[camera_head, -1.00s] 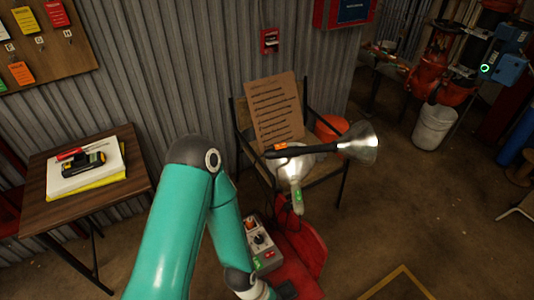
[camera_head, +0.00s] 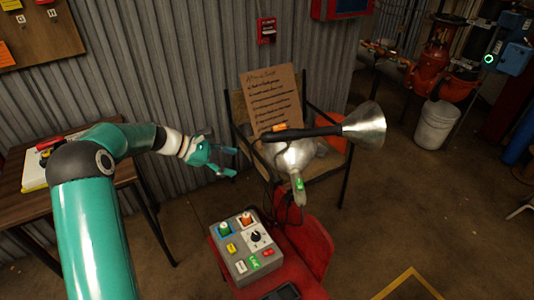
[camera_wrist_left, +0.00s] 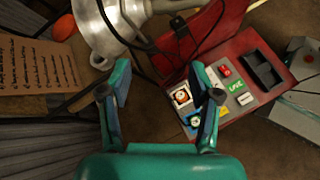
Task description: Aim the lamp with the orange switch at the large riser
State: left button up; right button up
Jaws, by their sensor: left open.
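The lamp with the orange switch (camera_head: 281,128) has a black handle lying roughly level in front of a chair, with its silver cone shade (camera_head: 365,127) at the right end. A second lamp with a green switch (camera_head: 299,185) hangs just below it, its silver shade (camera_head: 292,157) partly hidden. Red riser pipework (camera_head: 427,77) stands at the back right; I cannot tell for certain which pipe is the large riser. My left gripper (camera_head: 234,162) is open and empty, left of the lamps. In the left wrist view its open fingers (camera_wrist_left: 160,68) point toward a silver shade (camera_wrist_left: 102,30) and cables.
A grey control box (camera_head: 248,245) with a knob and coloured buttons sits on a red base below the lamps. A chair (camera_head: 325,168) with a cardboard sign (camera_head: 272,100) is behind. A wooden table (camera_head: 120,175) is left, a white bucket (camera_head: 436,124) right.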

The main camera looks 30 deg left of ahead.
pick_arm(q)
jog(key=n+t+h+b, duration=0.1)
jog(key=t, duration=0.1)
send_near(262, 137)
jog(key=s+a, duration=0.3)
jog(key=a, duration=0.1)
jog(key=x, duration=1)
jog(key=r+x, duration=0.1)
jog(key=x, duration=0.5)
jog(key=shift+w+d+r+b, duration=0.15)
jog(key=shift+b, duration=0.25)
pick_arm(e)
notch_tip(262, 137, down, 3)
jog(key=shift+r, duration=0.1)
pick_arm(q)
jog(key=shift+c, duration=0.3)
